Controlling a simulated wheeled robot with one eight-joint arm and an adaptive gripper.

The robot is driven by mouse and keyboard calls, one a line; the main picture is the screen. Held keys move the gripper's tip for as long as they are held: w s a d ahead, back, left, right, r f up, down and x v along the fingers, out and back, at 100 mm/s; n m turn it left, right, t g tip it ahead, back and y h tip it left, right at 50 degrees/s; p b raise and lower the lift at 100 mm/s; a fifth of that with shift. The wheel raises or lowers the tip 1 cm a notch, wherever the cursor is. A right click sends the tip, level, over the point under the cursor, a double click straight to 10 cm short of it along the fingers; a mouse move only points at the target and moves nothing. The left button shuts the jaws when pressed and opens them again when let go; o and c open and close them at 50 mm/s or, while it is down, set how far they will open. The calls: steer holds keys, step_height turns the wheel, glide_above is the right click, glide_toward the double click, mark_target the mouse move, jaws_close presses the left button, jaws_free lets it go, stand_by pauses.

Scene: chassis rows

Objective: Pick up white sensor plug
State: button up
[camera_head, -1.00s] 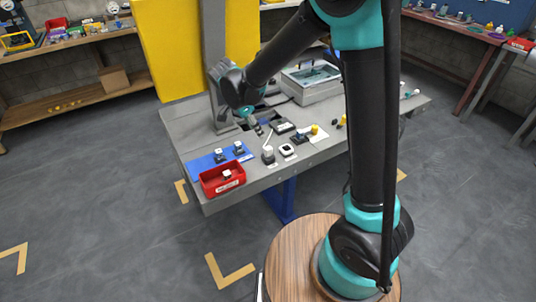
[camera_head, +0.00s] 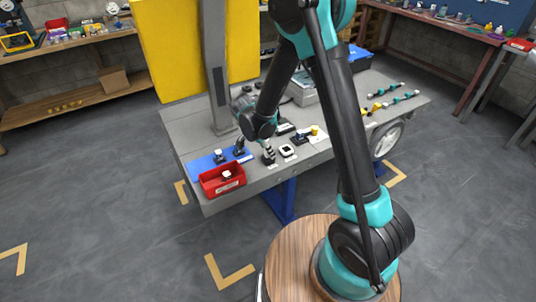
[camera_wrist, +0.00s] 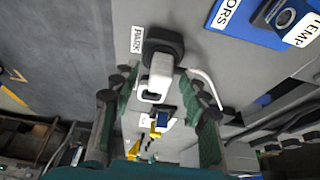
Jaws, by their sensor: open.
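The white sensor plug (camera_wrist: 159,82) stands at a dark socket or block (camera_wrist: 163,45) beside a "PARK" label in the wrist view. A white cable runs next to it on the right. My gripper (camera_wrist: 158,104) is open, with one green-and-black finger on each side of the plug. I see gaps between the plug and both fingers.
A red bin (camera_head: 222,190) and a blue board (camera_head: 203,163) with two dark sensors lie left of my gripper. A white-and-black square piece (camera_head: 288,151) sits close on the right. A grey case (camera_head: 303,90) and grey post (camera_head: 216,70) stand behind.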

steer(key=shift+w+d+f, duration=0.1)
steer(key=shift+f, duration=0.3)
jaws_close()
steer(key=shift+r, duration=0.1)
